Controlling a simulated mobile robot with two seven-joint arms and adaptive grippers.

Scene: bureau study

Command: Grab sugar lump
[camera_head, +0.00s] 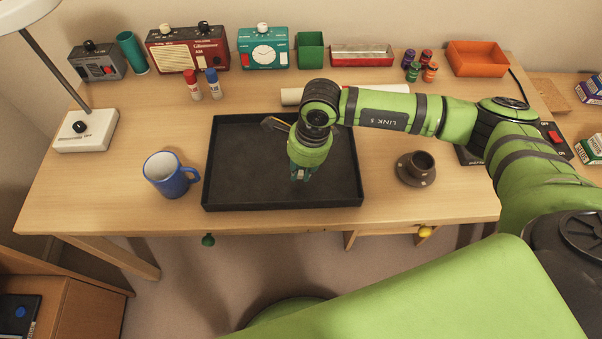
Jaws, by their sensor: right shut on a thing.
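My right gripper (301,176) points down over the black tray (232,202), near its middle. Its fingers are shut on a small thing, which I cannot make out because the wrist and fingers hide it. I cannot tell whether the fingertips touch the tray floor. No sugar lump shows clearly anywhere in view. The bare parts of the tray look empty. My left gripper is not in view.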

